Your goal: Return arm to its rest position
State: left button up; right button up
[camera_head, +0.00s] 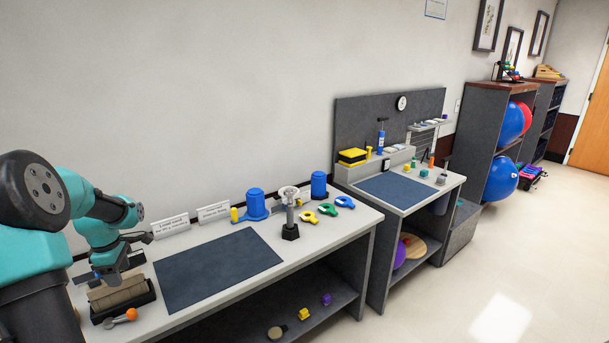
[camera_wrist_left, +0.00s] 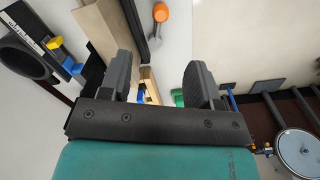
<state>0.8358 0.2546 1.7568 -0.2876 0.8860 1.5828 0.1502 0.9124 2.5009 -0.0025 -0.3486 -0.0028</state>
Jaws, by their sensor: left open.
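My left arm (camera_head: 90,205) is teal and black and comes in from the left over the near end of the grey bench. Its gripper (camera_head: 108,278) points down just above a black tray (camera_head: 150,293) holding tan blocks (camera_head: 112,296); whether it touches them I cannot tell. In the left wrist view the two dark fingers (camera_wrist_left: 158,80) stand wide apart, with nothing visibly clamped between them. The tan block there (camera_wrist_left: 100,28) lies beyond the left finger. My right arm and gripper are not in view.
An orange-knobbed tool (camera_head: 120,318) lies in front of the tray. A dark blue mat (camera_head: 215,267) lies bare on the bench. Beyond it stand a blue container (camera_head: 256,204), a grey post on a black base (camera_head: 290,217) and coloured clips (camera_head: 328,209). A second workstation (camera_head: 398,190) stands farther right.

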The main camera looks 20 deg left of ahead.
pick_arm(q)
jog(key=w+d+f+m, duration=0.1)
jog(key=w+d+f, duration=0.1)
jog(key=d+f, duration=0.1)
jog(key=w+d+f+m, duration=0.2)
jog(key=w+d+f, duration=0.1)
jog(key=f, duration=0.1)
jog(key=w+d+f+m+h, duration=0.1)
jog(key=w+d+f+m, duration=0.1)
jog(key=w+d+f, duration=0.1)
jog(key=shift+d+f+t, duration=0.3)
jog(key=shift+d+f, duration=0.05)
jog(key=shift+d, duration=0.15)
jog(key=w+d+f+m+h, duration=0.1)
jog(key=w+d+f+m, duration=0.1)
jog(key=d+f+m, duration=0.45)
jog(key=w+d+f+m, duration=0.15)
jog(key=d+f, duration=0.25)
jog(key=d, duration=0.5)
jog(key=s+d+f+m, duration=0.2)
jog(key=d+f+m, duration=0.1)
jog(key=d, duration=0.5)
jog(key=s+d+f+m+h, duration=0.1)
jog(key=s+d+f+m, duration=0.2)
jog(key=d, duration=0.5)
jog(key=s+d+f+m, duration=0.3)
jog(key=d+m, duration=0.2)
jog(key=d, duration=0.4)
jog(key=shift+f+h, duration=0.3)
jog(key=shift+f, duration=0.05)
